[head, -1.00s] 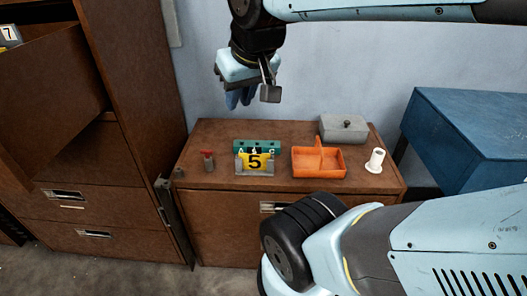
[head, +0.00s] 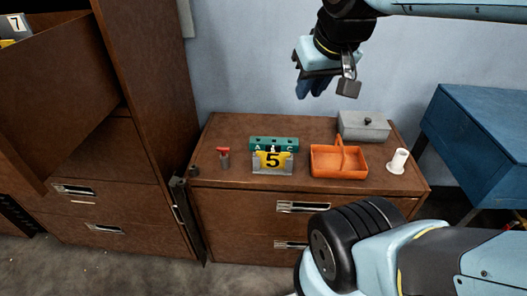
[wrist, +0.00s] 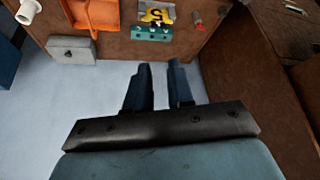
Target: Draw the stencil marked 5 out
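The stencil marked 5 (head: 273,160) is a yellow plate with a black 5. It stands in a grey holder on the brown cabinet top, in front of a green lettered block (head: 274,143). In the wrist view the stencil (wrist: 157,15) shows upside down near the top edge. My gripper (head: 314,88) is high above the cabinet, to the right of the stencil and well apart from it. In the wrist view its two dark blue fingers (wrist: 158,85) are apart with nothing between them.
An orange divided tray (head: 338,173), a grey lidded box (head: 363,126) and a white spool (head: 398,161) stand right of the stencil. A red-topped item (head: 223,157) stands left. A tall brown cabinet (head: 140,80) has an open drawer with a plate marked 7 (head: 17,23).

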